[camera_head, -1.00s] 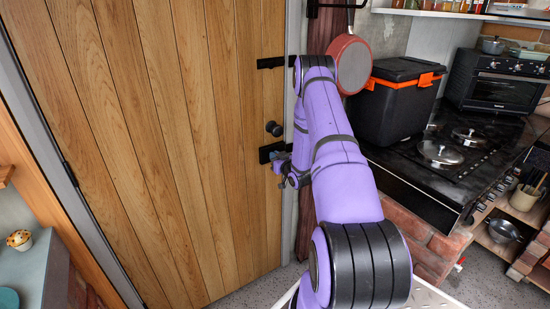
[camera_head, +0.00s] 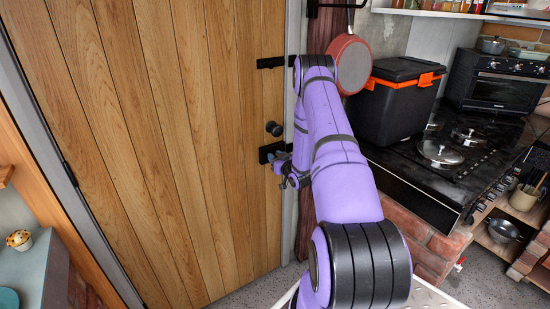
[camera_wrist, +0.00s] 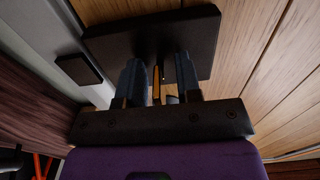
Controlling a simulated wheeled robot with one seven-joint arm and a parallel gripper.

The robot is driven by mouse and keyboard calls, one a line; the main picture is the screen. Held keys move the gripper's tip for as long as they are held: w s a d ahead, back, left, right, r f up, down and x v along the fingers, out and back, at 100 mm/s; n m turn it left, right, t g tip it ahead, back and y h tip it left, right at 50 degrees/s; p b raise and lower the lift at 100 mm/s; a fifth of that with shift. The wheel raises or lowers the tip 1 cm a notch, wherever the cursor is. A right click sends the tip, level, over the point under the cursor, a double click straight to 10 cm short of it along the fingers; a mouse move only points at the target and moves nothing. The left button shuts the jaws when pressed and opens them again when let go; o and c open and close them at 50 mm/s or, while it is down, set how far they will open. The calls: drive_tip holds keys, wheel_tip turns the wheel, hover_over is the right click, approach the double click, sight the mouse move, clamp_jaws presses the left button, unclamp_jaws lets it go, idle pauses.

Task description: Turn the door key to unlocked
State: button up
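The wooden door (camera_head: 180,130) is shut and fills the left of the head view. A dark lock plate (camera_wrist: 150,35) is on its right edge; it also shows in the head view (camera_head: 266,152). A thin brass-coloured key (camera_wrist: 156,86) stands out from the plate, seen nearly edge-on in the wrist view. My gripper (camera_wrist: 160,78) is at the plate with its two fingers apart, one on each side of the key. Gaps show beside the key, so the fingers do not appear closed on it. In the head view, my gripper (camera_head: 282,168) is small and partly hidden by my arm.
A round dark knob (camera_head: 273,129) sits on the door just above the lock plate. A red pan (camera_head: 350,66) hangs right of the door frame. A black box with orange latches (camera_head: 398,100) stands on the counter beside the stove (camera_head: 450,165).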

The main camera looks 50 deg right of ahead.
drive_tip(key=v, duration=1)
drive_tip(key=shift+s, duration=0.25)
drive_tip(key=w+a+r+n+g, duration=0.15)
drive_tip(key=w+a+r, duration=0.3)
drive_tip(key=r, duration=0.65)
drive_tip(key=w+a+r+g, duration=0.3)
drive_tip(key=w+a+r, duration=0.15)
drive_tip(key=r, duration=0.65)
drive_tip(key=s+a+r+g+y, duration=0.15)
drive_tip(key=s+a+r, duration=0.25)
drive_tip(key=a+r, duration=0.45)
drive_tip(key=s+a+r+g+y, duration=0.1)
drive_tip(key=s+a+r+g, duration=0.1)
drive_tip(key=s+a+r, duration=0.5)
drive_tip(key=s+a+r+g+y, duration=0.15)
drive_tip(key=s+a+r, duration=0.25)
drive_tip(key=s+a, duration=0.75)
drive_tip(key=s+a+n+g, duration=0.1)
drive_tip(key=s+a+g, duration=0.1)
drive_tip(key=s, duration=1)
drive_tip(key=shift+s+a+g, duration=0.35)
drive_tip(key=shift+a, duration=0.1)
